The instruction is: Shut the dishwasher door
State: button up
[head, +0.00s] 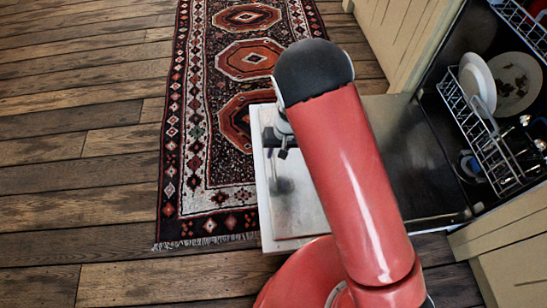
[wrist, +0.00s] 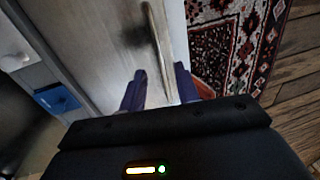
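The dishwasher door (head: 305,205) is folded down flat, its metal inner face up, in the middle of the head view. My gripper (head: 283,150) is over the door near its outer left edge, partly hidden by my red arm. In the wrist view my gripper's two blue fingers (wrist: 160,88) are apart, with nothing held between them. The door's steel surface (wrist: 110,45) lies past the fingers. A long pale metal bar or raised edge (wrist: 160,50) runs along it between them. I cannot tell whether the fingers touch it.
The dishwasher opening at the right holds a wire rack (head: 480,135) with plates (head: 515,82). Cream cabinets (head: 400,35) flank it. A patterned rug (head: 205,120) lies left of the door on the wooden floor (head: 80,150), which is clear. A blue part (wrist: 57,98) shows in the wrist view.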

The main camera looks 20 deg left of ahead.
jog(key=shift+s+a+f, duration=0.1)
jog(key=shift+a+f, duration=0.1)
jog(key=shift+f, duration=0.9)
jog(key=shift+s+a+f, duration=0.1)
jog(key=shift+a+f, duration=0.05)
jog(key=shift+f, duration=0.9)
grip_shut()
